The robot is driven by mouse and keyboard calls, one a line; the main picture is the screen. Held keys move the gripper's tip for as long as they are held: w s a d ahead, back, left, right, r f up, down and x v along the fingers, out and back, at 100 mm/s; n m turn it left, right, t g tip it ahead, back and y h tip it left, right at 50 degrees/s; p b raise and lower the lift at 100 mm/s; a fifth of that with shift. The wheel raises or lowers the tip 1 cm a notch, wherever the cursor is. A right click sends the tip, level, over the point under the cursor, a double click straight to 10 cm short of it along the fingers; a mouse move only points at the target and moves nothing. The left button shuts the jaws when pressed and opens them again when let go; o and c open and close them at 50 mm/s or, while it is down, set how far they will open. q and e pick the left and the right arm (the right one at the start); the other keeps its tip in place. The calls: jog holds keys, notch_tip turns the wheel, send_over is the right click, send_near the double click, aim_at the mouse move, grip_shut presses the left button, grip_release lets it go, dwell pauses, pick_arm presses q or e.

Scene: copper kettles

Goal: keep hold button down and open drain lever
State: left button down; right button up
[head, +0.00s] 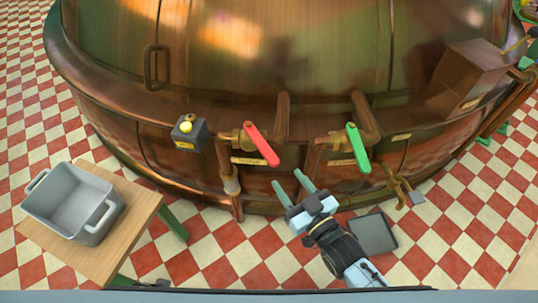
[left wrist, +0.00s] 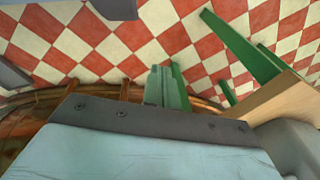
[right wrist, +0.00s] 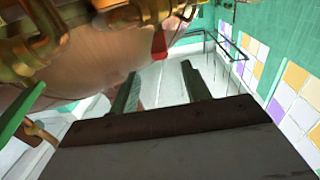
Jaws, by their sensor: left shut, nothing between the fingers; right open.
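A yellow button (head: 187,126) sits on a dark box (head: 188,138) on the kettle's front ledge. A red lever (head: 262,145) and a green lever (head: 358,147) are on brass valves to its right; their labels are too small to read, so I cannot tell which is the drain lever. My right gripper (head: 291,183) is open and empty, below and between the two levers, apart from both. In the right wrist view, the green lever (right wrist: 20,112) is at the left and a red tip (right wrist: 159,46) is beyond the fingers. My left gripper (left wrist: 166,88) is shut and empty, away from the button.
The big copper kettle (head: 130,125) fills the back. A grey tub (head: 70,203) stands on a wooden table (head: 130,235) at the left. A dark grey flat panel (head: 373,234) is beside my right gripper. Another brass fitting (head: 400,188) hangs at the right. Checkered floor lies in front.

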aim_at(269, 153)
jog(key=b+x, duration=0.2)
jog(key=x, duration=0.7)
jog(key=shift+w+a+f, duration=0.1)
jog(key=shift+w, duration=0.1)
pick_arm(q)
jog(key=w+d+r, duration=0.2)
jog(key=w+r, duration=0.2)
jog(key=r, duration=0.2)
pick_arm(e)
jog(key=shift+w+a, duration=0.25)
jog(key=shift+w, duration=0.25)
pick_arm(q)
jog(key=shift+d, duration=0.1)
pick_arm(e)
jog(key=shift+c, duration=0.5)
grip_shut()
